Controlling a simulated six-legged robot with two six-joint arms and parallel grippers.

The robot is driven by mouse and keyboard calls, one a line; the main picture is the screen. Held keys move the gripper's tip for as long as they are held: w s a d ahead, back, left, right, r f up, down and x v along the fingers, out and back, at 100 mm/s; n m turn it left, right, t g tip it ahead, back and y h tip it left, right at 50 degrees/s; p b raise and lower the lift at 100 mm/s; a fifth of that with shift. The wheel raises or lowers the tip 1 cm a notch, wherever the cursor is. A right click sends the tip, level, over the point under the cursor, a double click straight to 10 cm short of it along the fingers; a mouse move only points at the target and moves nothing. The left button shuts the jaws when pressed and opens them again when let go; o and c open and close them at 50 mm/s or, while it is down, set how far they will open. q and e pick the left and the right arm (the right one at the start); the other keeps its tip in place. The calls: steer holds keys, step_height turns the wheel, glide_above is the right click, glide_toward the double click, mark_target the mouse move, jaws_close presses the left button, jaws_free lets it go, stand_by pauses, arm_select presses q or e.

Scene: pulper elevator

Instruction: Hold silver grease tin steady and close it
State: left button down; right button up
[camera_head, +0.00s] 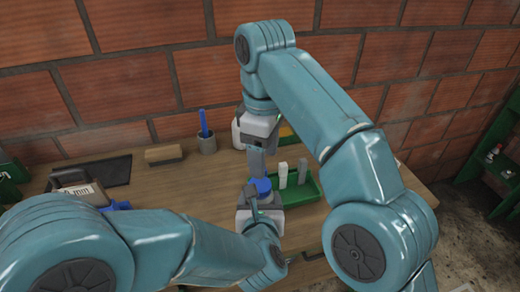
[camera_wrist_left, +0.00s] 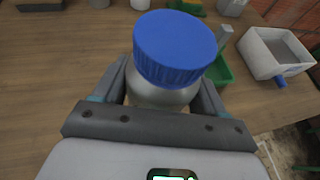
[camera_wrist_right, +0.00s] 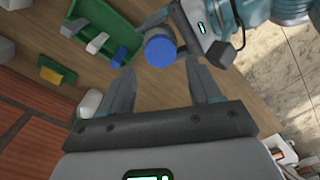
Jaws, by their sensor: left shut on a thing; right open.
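The silver grease tin (camera_wrist_left: 160,95) stands upright between the fingers of my left gripper (camera_wrist_left: 160,88), which is shut on it. A ribbed blue lid (camera_wrist_left: 175,47) sits over the tin's top; I cannot tell if it is tight. The lid also shows in the head view (camera_head: 261,186) and the right wrist view (camera_wrist_right: 160,47). My right gripper (camera_head: 257,165) points down just above the lid. In the right wrist view its fingers (camera_wrist_right: 163,83) are apart and empty, with the lid beyond the tips. The tin's lower body is hidden by my left gripper.
A green tray (camera_wrist_right: 125,33) with white and grey pieces lies close beside the tin. A grey cup (camera_head: 207,145) with a blue-handled tool and a wooden block (camera_head: 163,154) stand at the back. The wooden table's left-middle is clear.

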mark_target(260, 184)
steer(key=n, duration=0.2)
steer(key=shift+r+n, duration=0.15)
steer(key=shift+n, duration=0.25)
steer(key=shift+w+a+r, duration=0.15)
steer(key=shift+a, duration=0.25)
steer(key=shift+f, duration=4.15)
steer(key=shift+c, duration=0.3)
